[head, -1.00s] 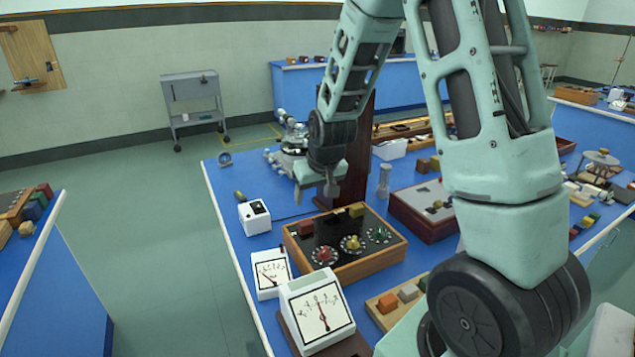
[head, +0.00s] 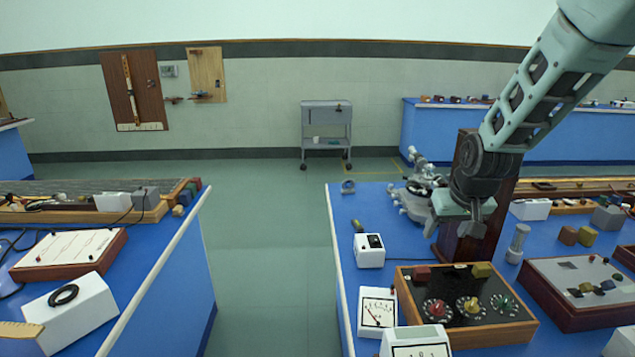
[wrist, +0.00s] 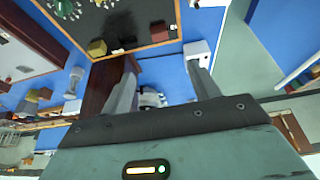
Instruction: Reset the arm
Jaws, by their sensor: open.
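My gripper (head: 463,226) hangs over the right blue bench in the head view, below my bent pale-green arm. In the wrist view my gripper's two fingers (wrist: 163,88) stand apart with nothing held between them. A dark wooden upright board (head: 467,243) stands right behind the gripper in the head view. A wood-framed black panel with red, yellow and green dials (head: 466,308) lies nearer on the bench. I cannot tell whether the gripper touches anything.
A white switch box (head: 370,252) and white meters (head: 377,308) line the right bench's left edge. A metal cylinder (head: 518,244) stands right of the gripper. The left bench (head: 178,265) holds boxes. A clear aisle (head: 270,260) leads to a grey cart (head: 327,131).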

